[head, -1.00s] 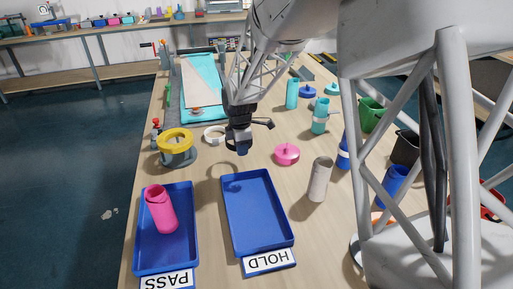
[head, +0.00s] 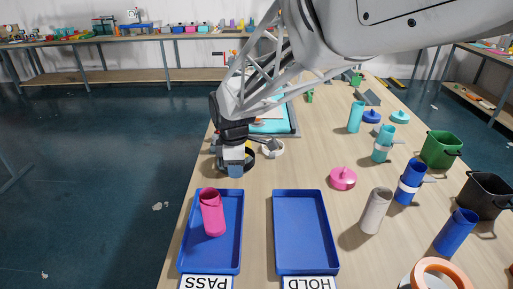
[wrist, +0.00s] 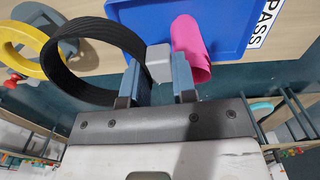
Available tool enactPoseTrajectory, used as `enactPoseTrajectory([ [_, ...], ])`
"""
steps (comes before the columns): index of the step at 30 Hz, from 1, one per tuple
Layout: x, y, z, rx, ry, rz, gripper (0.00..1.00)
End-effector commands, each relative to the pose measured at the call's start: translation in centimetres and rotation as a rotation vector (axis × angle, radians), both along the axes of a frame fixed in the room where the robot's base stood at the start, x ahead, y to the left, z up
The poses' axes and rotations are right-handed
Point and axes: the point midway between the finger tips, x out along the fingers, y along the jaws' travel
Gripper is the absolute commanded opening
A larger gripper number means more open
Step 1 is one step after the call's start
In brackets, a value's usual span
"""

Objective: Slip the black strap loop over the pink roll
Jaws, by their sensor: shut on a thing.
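The pink roll (head: 212,213) stands in the blue PASS tray (head: 183,262), leaning a little. My gripper (head: 235,168) is above the table just beyond that tray. In the wrist view my gripper (wrist: 158,82) is shut on a grey tab (wrist: 158,63) that joins the black strap loop (wrist: 72,88). The loop hangs out to the left of the fingers, open and round, apart from the pink roll (wrist: 190,45), which shows on the right beyond the fingers. In the head view the loop is mostly hidden behind my gripper.
A yellow ring (wrist: 18,42) on a grey stand lies close beside the loop in the wrist view. The blue HOLD tray (head: 332,262) is empty. A beige roll (head: 376,210), a pink lid (head: 343,178) and a white ring (head: 273,149) stand to the right.

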Motion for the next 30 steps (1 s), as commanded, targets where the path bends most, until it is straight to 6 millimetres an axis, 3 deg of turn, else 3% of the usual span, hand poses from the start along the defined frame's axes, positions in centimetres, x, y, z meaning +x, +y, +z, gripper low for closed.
enactPoseTrajectory([
  [6,-3.8,3.3,1.8,0.001,-0.001,0.005,0.03],
  [15,-8.4,6.3,3.7,0.001,-0.001,0.004,0.03],
  [21,-9.9,7.2,4.3,0.0,0.0,0.002,0.03],
  [30,-10.2,7.3,4.5,0.0,0.0,0.0,0.03],
])
